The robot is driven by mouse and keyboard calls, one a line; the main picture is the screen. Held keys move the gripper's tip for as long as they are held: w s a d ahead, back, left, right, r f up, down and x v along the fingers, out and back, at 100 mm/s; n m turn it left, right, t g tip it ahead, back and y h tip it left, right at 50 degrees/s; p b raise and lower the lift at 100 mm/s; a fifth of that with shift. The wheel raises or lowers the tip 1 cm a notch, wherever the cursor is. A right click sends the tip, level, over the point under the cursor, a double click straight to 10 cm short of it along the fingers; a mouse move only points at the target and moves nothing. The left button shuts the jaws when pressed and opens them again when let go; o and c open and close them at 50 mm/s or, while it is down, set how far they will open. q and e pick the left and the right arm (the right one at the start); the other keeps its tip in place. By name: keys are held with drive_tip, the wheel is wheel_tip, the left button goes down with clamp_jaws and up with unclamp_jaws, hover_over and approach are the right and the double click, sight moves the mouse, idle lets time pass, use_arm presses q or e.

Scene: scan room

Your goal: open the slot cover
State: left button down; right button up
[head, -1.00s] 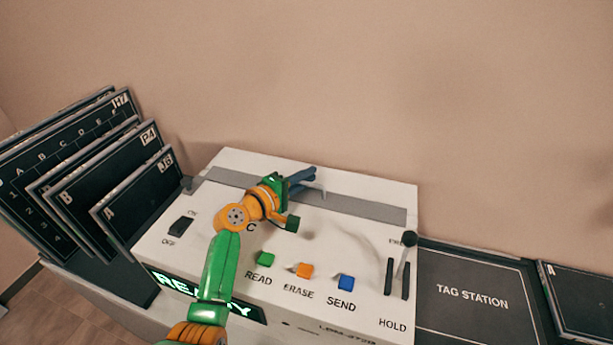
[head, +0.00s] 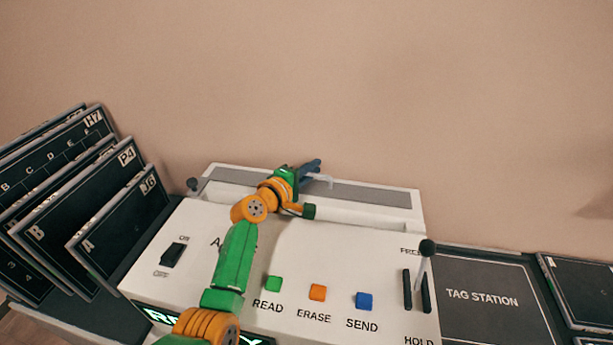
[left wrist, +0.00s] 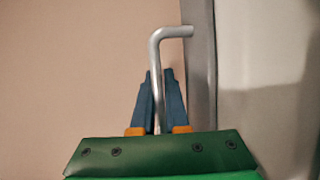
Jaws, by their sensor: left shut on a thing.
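The slot cover (head: 372,196) is a long grey strip along the back of the white machine's top. It looks closed or nearly flat; I cannot tell exactly. A bent silver handle (head: 322,180) stands at it, and it also shows in the left wrist view (left wrist: 172,33), beside the grey strip (left wrist: 200,60). My left gripper (head: 312,168) is at the handle, and its blue fingers (left wrist: 160,88) are shut on the handle's straight part. The arm hides part of the cover and the machine's top. My right gripper is not in view.
The white machine (head: 345,250) has green, orange and blue buttons, an on/off switch (head: 173,254) and a black-knobbed lever (head: 426,250) at right. Dark panels (head: 120,215) stand in a rack at left. A dark tag station mat (head: 490,325) lies at right. The wall is close behind.

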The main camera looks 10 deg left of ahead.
use_arm(q)
drive_tip(key=shift+s, duration=0.15)
drive_tip(key=c, duration=1.2)
unclamp_jaws()
drive_tip(key=shift+p+v, duration=0.6)
drive_tip(key=shift+v, duration=2.95)
